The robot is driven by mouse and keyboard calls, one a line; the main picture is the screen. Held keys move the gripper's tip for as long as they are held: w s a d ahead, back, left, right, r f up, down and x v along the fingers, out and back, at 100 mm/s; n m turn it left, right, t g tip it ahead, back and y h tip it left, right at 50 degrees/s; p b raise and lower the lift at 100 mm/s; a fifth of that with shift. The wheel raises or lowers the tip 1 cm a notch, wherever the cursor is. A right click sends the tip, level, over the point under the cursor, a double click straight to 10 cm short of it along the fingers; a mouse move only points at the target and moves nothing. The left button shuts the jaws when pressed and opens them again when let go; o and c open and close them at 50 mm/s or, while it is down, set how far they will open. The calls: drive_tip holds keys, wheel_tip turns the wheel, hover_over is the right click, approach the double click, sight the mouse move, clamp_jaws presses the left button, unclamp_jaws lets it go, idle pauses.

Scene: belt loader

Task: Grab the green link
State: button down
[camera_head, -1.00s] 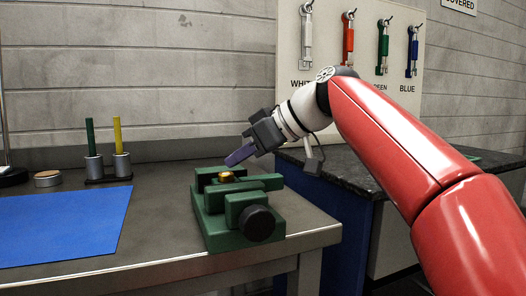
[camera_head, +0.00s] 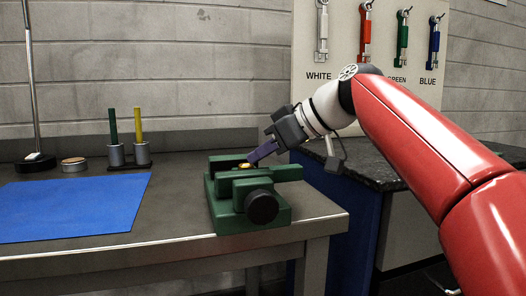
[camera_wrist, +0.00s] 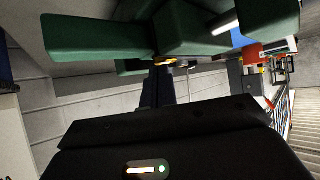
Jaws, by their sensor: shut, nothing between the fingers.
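The green link (camera_head: 403,35) hangs from a hook on the pale wall board, between the red link (camera_head: 366,30) and the blue link (camera_head: 434,42). It is upright and its label is partly hidden by my arm. My gripper (camera_head: 256,157) is shut and empty, low and left of the board, well apart from the green link. Its purple fingers point down-left at the green vise (camera_head: 250,222), close to a small brass piece (camera_head: 245,166) there. Contact cannot be told. In the wrist view the fingers (camera_wrist: 160,85) show dark below the vise (camera_wrist: 100,36).
A white link (camera_head: 322,30) hangs at the board's left. A dark counter (camera_head: 375,165) stands beneath the board. The bench holds a blue mat (camera_head: 70,208), a stand with green and yellow rods (camera_head: 138,130), and a round tin (camera_head: 74,164). The bench's right front corner is clear.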

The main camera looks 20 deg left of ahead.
drive_tip(key=shift+w+f, duration=0.1)
drive_tip(key=shift+f, duration=0.15)
drive_tip(key=shift+a+r+p, duration=0.1)
drive_tip(key=shift+r+p, duration=0.75)
drive_tip(key=shift+a+f, duration=0.1)
drive_tip(key=s+d+b, duration=0.2)
drive_tip(key=d, duration=1)
drive_tip(key=shift+s+b, duration=0.35)
drive_tip(key=shift+b, duration=0.05)
